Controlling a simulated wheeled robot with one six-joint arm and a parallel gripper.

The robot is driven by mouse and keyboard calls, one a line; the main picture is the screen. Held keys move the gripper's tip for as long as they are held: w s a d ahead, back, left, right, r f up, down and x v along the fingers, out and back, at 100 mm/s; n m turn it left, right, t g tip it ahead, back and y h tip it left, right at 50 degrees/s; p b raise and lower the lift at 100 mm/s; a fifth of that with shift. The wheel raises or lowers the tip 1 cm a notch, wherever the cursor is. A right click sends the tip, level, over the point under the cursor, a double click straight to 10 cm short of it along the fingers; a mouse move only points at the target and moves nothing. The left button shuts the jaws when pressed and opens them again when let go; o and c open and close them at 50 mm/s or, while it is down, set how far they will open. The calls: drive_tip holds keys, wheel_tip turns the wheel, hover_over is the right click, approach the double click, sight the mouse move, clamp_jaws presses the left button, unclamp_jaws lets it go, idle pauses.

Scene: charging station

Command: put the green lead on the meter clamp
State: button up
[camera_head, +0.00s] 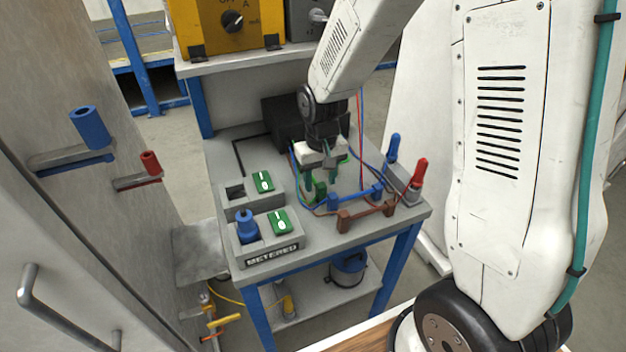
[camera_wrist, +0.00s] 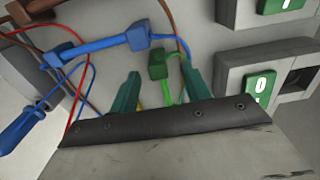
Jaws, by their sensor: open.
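The green lead (camera_wrist: 158,65) shows in the wrist view as a green block with a bright green cable below it. My gripper (camera_wrist: 160,88) is open, with one teal finger on each side of the lead's cable; contact cannot be told. In the head view my gripper (camera_head: 320,178) is low over the table, and the green lead (camera_head: 320,190) is partly hidden by it. A grey block with a blurred "METER" label (camera_head: 271,255) stands at the table's front left. It holds a blue plug (camera_head: 247,228) and a green switch (camera_head: 280,222).
A second grey block (camera_head: 234,191) behind has an empty slot. The blue lead (camera_head: 360,196) and brown lead (camera_head: 366,212) lie right of my gripper. Blue (camera_head: 394,147) and red (camera_head: 418,172) handles stand at the right edge. A dark box (camera_head: 285,120) is behind.

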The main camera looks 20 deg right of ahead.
sight(321, 185)
wheel_tip(321, 185, down, 3)
drive_tip(key=shift+d+f, duration=0.1)
drive_tip(key=shift+f, duration=0.1)
drive_tip(key=shift+c, duration=0.4)
clamp_jaws()
